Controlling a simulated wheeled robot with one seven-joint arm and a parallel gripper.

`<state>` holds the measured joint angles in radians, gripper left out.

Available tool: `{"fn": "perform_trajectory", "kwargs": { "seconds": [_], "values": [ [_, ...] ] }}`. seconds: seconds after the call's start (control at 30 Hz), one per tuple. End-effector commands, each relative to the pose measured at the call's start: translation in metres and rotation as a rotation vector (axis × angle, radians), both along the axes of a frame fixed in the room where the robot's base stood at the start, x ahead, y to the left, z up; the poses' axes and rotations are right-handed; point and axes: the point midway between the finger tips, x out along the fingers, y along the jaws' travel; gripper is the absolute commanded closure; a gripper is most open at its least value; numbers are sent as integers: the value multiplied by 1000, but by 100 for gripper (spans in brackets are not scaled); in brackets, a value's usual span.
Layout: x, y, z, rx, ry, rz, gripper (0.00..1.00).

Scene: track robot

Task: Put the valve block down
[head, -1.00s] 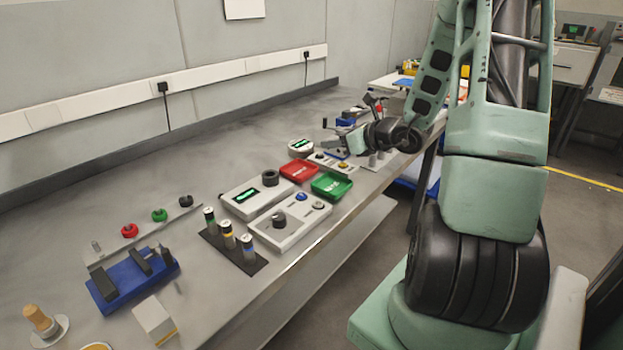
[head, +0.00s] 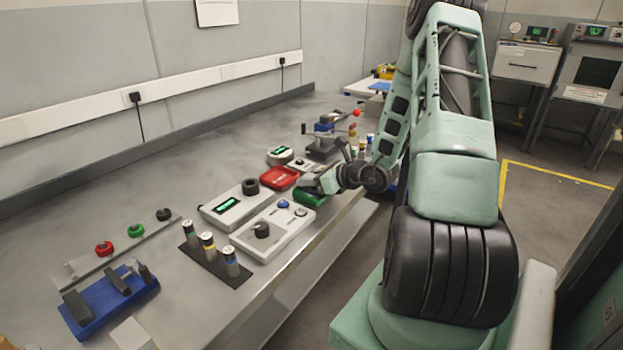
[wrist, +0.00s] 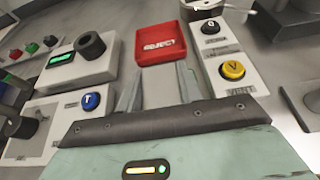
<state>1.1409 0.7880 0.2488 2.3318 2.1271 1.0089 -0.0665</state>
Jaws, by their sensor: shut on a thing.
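My gripper (head: 322,182) is over the green tray (head: 310,197) on the bench in the head view and covers part of it. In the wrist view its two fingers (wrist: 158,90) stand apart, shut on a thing. I take it for the valve block, but its shape does not show clearly; the grey between the fingers is hard to tell from the bench. The green tray is hidden in the wrist view. Whether the held thing touches the tray cannot be told.
The red tray (head: 279,178), marked REJECT in the wrist view (wrist: 163,46), lies just beyond. A meter box (head: 228,204), a button box (head: 272,231) and a box with a yellow button (wrist: 232,70) stand close around. Bare bench (head: 215,130) lies toward the wall.

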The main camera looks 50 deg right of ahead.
Motion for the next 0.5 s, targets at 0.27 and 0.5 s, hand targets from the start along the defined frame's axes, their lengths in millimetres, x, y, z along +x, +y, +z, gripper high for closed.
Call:
{"fn": "perform_trajectory", "kwargs": {
  "seconds": [0.27, 0.5],
  "values": [
    [0, 0, -3, -1, -1, 0, 96],
    [0, 0, -2, 0, 0, 0, 42]
  ]
}}
